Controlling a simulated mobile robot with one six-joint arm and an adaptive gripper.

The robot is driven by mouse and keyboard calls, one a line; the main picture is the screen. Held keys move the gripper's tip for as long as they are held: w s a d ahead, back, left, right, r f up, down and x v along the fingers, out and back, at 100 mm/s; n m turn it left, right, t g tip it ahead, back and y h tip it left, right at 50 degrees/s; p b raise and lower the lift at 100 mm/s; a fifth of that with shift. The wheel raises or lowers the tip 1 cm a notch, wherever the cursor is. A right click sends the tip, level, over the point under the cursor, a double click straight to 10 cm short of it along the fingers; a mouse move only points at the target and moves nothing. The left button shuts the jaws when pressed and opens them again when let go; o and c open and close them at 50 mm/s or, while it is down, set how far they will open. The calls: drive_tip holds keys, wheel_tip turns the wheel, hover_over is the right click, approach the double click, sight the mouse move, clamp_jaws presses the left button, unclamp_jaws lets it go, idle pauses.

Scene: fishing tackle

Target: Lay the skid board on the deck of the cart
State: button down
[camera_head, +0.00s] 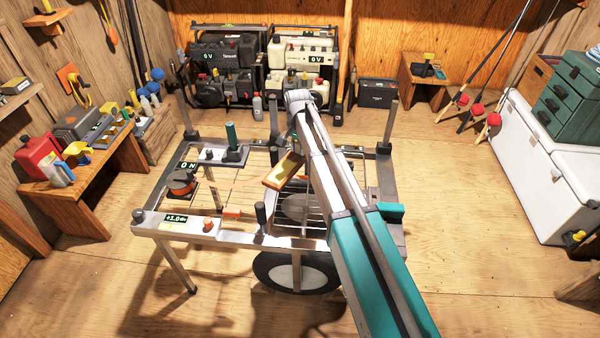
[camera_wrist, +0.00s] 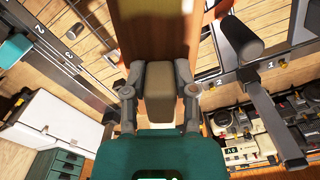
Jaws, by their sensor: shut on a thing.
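The cart (camera_head: 350,243) stands in the middle of the head view, a metal frame on a wheel with an open deck of thin bars (camera_head: 235,185). My gripper (camera_head: 296,145) is above the deck, partly hidden by my arm. It is shut on the skid board (camera_head: 281,172), a yellow-brown board that hangs tilted over the middle of the deck. In the wrist view, the fingers (camera_wrist: 158,84) close on a brown block at the board's near end, and the orange-brown board (camera_wrist: 150,30) runs up out of the picture. Whether the board touches the bars cannot be told.
On the cart are a teal-handled lever (camera_head: 231,138), a dark round device (camera_head: 180,182) and a front panel with a display (camera_head: 176,222). Upright posts stand at its corners. Generators (camera_head: 225,75) stand behind, a tool bench (camera_head: 85,170) left, and a white chest (camera_head: 560,160) right. Floor between is clear.

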sight(300, 159)
drive_tip(key=f+n+b, duration=0.2)
drive_tip(key=f, duration=0.1)
drive_tip(key=f+n+b, duration=0.1)
drive_tip(key=shift+s+d+f+b, duration=0.15)
drive_tip(key=shift+d+f+b, duration=0.15)
drive_tip(key=shift+f, duration=0.1)
drive_tip(key=shift+d+f+n+b, duration=0.15)
drive_tip(key=shift+f+n+b, duration=0.7)
drive_tip(key=shift+n, duration=0.15)
drive_tip(key=shift+f, duration=0.1)
wheel_tip(300, 159, down, 8)
drive_tip(key=b, duration=0.8)
drive_tip(key=shift+f+b, duration=0.8)
drive_tip(key=shift+b, duration=0.15)
idle(0.3)
drive_tip(key=shift+c, duration=1.6)
unclamp_jaws()
drive_tip(key=shift+r, duration=0.15)
